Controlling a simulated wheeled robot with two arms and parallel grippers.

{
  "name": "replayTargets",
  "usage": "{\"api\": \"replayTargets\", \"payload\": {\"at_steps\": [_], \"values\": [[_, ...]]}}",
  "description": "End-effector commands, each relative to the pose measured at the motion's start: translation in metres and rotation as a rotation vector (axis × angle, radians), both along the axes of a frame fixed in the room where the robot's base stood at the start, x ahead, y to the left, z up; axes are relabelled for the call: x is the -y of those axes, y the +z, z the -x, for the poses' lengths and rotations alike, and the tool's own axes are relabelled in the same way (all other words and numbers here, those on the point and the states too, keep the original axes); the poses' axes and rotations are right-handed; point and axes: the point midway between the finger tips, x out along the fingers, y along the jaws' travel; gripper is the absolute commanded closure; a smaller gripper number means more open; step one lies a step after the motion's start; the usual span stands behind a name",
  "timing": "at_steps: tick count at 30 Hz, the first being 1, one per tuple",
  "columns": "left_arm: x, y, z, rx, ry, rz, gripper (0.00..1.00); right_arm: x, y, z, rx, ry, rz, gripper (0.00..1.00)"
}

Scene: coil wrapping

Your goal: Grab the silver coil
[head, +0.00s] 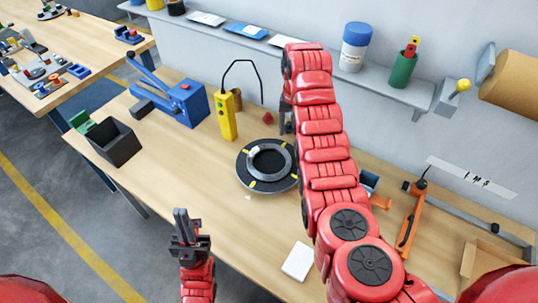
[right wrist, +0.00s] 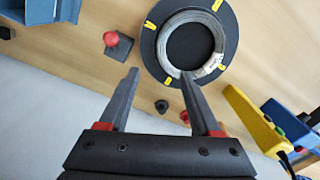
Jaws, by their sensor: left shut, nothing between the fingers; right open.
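The silver coil (head: 252,164) lies flat on a round black turntable (head: 244,177) with yellow marks, in the middle of the table. In the right wrist view the coil (right wrist: 164,50) is a grey ring with a white label, near the top. My right gripper (head: 286,125) is open and empty, behind the turntable in the head view. In the right wrist view its fingers (right wrist: 160,73) point toward the coil, and one fingertip overlaps the coil's near edge; I cannot tell the height gap. My left gripper (head: 181,222) is shut and empty at the table's front edge, apart from the coil.
A yellow control pendant (head: 226,120) and a blue machine (head: 187,103) stand left of the turntable. A black open box (head: 113,143) is at the left end. A red button (right wrist: 111,39) is near the turntable. A white pad (head: 298,261) lies at the front.

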Motion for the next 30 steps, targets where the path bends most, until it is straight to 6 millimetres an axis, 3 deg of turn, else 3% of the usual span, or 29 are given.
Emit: {"api": "replayTargets", "payload": {"at_steps": [1, 5, 6, 11, 14, 23, 30], "values": [[0.0, -0.005, 0.0, 0.0, 0.0, 0.0, 1.0, 0.003, -0.014, 0.001, -0.003, -0.002, 0.0, 0.36], [0.0, -0.021, 0.0, 0.0, 0.0, 0.0, 1.0, 0.002, -0.039, 0.0, -0.001, -0.001, -0.002, 0.36], [0.0, -0.033, 0.0, 0.0, 0.0, 0.0, 1.0, 0.001, -0.052, 0.0, 0.0, -0.001, -0.002, 0.36], [0.0, -0.059, 0.0, 0.0, 0.0, 0.0, 1.0, 0.001, -0.084, 0.0, 0.001, -0.002, -0.002, 0.36], [0.0, -0.041, 0.0, 0.0, 0.0, 0.0, 1.0, 0.0, -0.086, 0.001, -0.005, 0.0, 0.0, 0.36], [0.0, -0.028, 0.0, 0.0, 0.0, 0.0, 1.0, -0.001, -0.107, 0.001, -0.006, 0.0, 0.0, 0.36], [0.0, -0.016, 0.0, 0.0, 0.0, 0.0, 1.0, -0.002, -0.135, -0.001, -0.005, 0.0, 0.0, 0.36]]}}
